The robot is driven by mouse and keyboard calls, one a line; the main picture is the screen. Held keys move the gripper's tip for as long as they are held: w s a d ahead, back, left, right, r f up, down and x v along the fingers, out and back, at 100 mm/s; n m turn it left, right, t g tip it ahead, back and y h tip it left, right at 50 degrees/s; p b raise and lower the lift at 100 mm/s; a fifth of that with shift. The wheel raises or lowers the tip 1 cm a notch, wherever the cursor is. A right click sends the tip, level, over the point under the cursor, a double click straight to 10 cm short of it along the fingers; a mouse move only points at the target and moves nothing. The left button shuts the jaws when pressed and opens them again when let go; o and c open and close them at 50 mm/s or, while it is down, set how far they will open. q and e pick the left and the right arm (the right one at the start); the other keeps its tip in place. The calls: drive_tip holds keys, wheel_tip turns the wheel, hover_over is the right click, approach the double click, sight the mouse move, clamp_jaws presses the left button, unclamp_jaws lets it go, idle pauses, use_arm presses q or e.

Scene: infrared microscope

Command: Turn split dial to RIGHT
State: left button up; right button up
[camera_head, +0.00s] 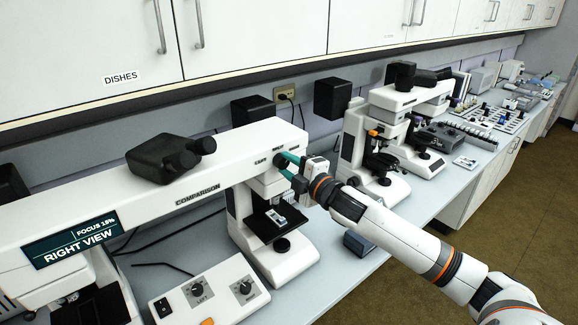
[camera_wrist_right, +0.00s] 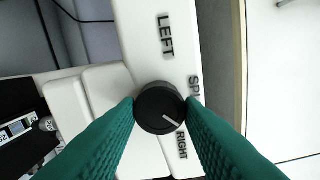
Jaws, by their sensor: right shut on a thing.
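The split dial (camera_wrist_right: 160,108) is a round black knob with a white pointer line, on the white microscope bridge. In the right wrist view it sits between the labels LEFT and RIGHT, and its pointer line aims toward RIGHT. My right gripper (camera_wrist_right: 160,112) has its green fingers on both sides of the dial, shut on it. In the head view the right gripper (camera_head: 288,166) is at the right end of the comparison microscope (camera_head: 200,190), and its fingers and arm hide most of the dial. A screen (camera_head: 72,241) there reads RIGHT VIEW and FOCUS 15%. My left gripper is not in view.
A control box (camera_head: 215,290) with LEFT and RIGHT knobs stands on the counter in front. A microscope stage (camera_head: 270,222) is below the gripper. More microscopes (camera_head: 375,145) stand behind my right arm. White cabinets (camera_head: 260,35) hang above.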

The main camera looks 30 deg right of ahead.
drive_tip(key=o, duration=1)
drive_tip(key=shift+s+f, duration=0.15)
drive_tip(key=shift+s, duration=0.1)
drive_tip(key=s+d+b, duration=0.1)
drive_tip(key=s+b, duration=0.3)
drive_tip(key=s, duration=0.7)
drive_tip(key=shift+s, duration=0.3)
